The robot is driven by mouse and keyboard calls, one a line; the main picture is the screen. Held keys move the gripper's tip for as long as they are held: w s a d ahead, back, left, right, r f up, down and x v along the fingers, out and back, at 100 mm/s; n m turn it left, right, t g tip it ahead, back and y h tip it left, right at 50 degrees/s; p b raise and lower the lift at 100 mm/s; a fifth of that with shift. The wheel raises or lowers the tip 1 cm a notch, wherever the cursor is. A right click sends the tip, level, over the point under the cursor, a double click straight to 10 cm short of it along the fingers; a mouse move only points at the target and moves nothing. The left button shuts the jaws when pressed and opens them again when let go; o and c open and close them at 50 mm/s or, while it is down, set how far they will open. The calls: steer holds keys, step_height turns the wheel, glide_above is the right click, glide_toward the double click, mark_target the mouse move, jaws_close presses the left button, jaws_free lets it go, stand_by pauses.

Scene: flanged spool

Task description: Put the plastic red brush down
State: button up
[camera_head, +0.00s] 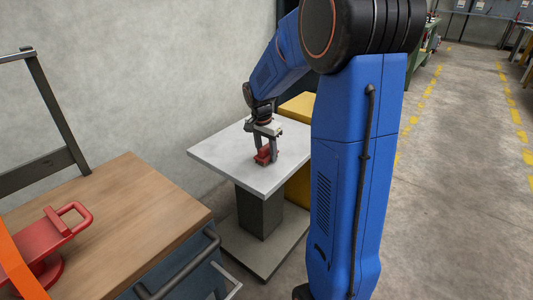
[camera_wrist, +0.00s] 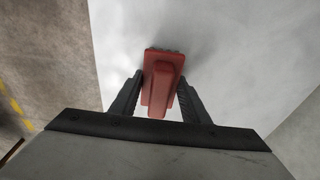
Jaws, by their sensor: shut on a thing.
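The red plastic brush (camera_head: 264,156) is at the white square tabletop (camera_head: 217,153) in the head view. In the wrist view the brush (camera_wrist: 161,80) sits between the two dark fingers, with its grey bristle end pointing away from the wrist. My gripper (camera_head: 267,153) points down over the table and is shut on the brush; it also shows in the wrist view (camera_wrist: 158,102). The brush is at or just above the tabletop; I cannot tell whether it touches. A soft shadow lies beside it.
A wooden-topped workbench (camera_head: 143,212) with a red handled object (camera_head: 55,235) stands at the left. A yellow block (camera_head: 298,106) is behind the white table. A grey wall (camera_head: 150,70) stands behind. The tabletop around the brush is clear.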

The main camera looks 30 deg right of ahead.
mark_target(264, 148)
steer(key=shift+f, duration=0.15)
steer(key=o, duration=1.1)
steer(key=r, duration=0.3)
steer(key=a+r, duration=0.1)
steer(key=r, duration=0.7)
steer(key=shift+s+a+r, duration=0.2)
steer(key=shift+s+a, duration=0.05)
steer(key=shift+a, duration=0.05)
steer(key=shift+s+a+r, duration=0.2)
steer(key=shift+s+r, duration=0.05)
steer(key=shift+r, duration=0.15)
steer(key=s+a+n+t, duration=0.1)
steer(key=s+a+n, duration=0.3)
steer(key=s, duration=0.5)
steer(key=s+a+f+n+t+y, duration=0.1)
steer(key=s+a+n, duration=0.4)
steer(key=s, duration=0.5)
steer(key=s+a+f+n+t, duration=0.1)
steer(key=s+a+n, duration=0.4)
steer(key=s, duration=0.5)
steer(key=shift+s+f+t+y, duration=0.2)
steer(key=shift+t+y, duration=0.1)
steer(key=shift+t, duration=0.3)
